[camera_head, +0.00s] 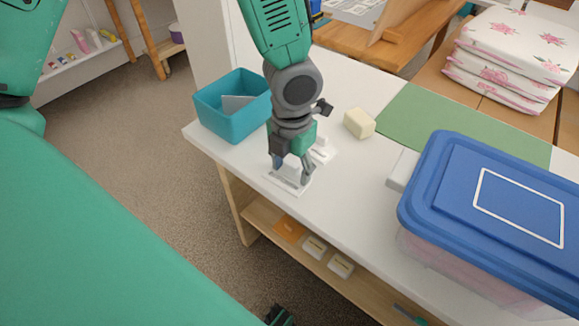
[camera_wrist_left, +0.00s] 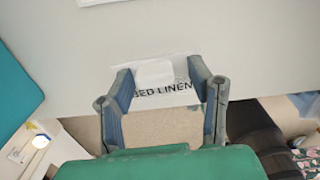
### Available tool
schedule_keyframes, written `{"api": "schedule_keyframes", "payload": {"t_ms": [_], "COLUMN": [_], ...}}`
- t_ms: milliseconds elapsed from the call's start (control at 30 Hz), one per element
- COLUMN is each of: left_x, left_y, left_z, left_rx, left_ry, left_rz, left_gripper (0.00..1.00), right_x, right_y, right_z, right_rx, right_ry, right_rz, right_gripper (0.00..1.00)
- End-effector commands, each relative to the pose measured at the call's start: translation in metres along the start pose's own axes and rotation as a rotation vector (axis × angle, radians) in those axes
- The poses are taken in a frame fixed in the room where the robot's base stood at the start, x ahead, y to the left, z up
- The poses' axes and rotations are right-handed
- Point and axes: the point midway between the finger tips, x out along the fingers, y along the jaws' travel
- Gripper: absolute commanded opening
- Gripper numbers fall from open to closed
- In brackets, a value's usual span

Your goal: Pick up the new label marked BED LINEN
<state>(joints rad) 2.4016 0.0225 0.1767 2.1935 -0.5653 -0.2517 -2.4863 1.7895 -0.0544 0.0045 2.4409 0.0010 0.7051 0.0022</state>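The white BED LINEN label (camera_head: 285,184) lies near the front edge of the white tabletop. Its black lettering and raised white tab show in the left wrist view (camera_wrist_left: 165,97), between my fingers. My left gripper (camera_head: 291,174) points down over the label. In the wrist view the left gripper (camera_wrist_left: 161,76) is open, with one finger on each side of the label. I cannot tell whether the fingers touch it. The gripper partly hides the label in the head view.
Another white label (camera_head: 323,152) lies just behind the gripper. A teal bin (camera_head: 226,118) stands left, a cream block (camera_head: 359,123) behind right, and a blue-lidded box (camera_head: 480,165) right. A green mat (camera_head: 450,125) lies behind. Several small items rest on the lower shelf (camera_head: 262,222).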

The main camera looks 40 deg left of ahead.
Motion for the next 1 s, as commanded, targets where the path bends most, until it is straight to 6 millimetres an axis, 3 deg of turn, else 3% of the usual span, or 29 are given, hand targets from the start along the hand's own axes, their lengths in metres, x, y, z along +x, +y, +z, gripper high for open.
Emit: {"api": "schedule_keyframes", "payload": {"t_ms": [633, 667, 700, 1000], "left_x": [0.001, -0.002, -0.007, -0.071], "left_y": [0.002, 0.002, 0.002, 0.000], "left_z": [-0.003, -0.003, -0.003, -0.002], "left_rx": [-0.002, -0.002, -0.003, -0.002], "left_ry": [0.011, 0.010, 0.009, 0.001], "left_rz": [0.002, 0.002, 0.000, -0.001], "left_gripper": [0.27, 0.21, 0.08, 0.08], "right_x": [-0.001, -0.002, -0.004, -0.030], "right_y": [0.000, 0.000, 0.000, 0.000], "right_z": [0.000, 0.000, 0.000, -0.002], "right_rx": [0.000, 0.000, 0.000, 0.000], "right_ry": [0.000, 0.000, 0.000, 0.000], "right_rz": [0.000, 0.000, 0.000, 0.000], "right_gripper": [0.40, 0.40, 0.40, 0.40]}}
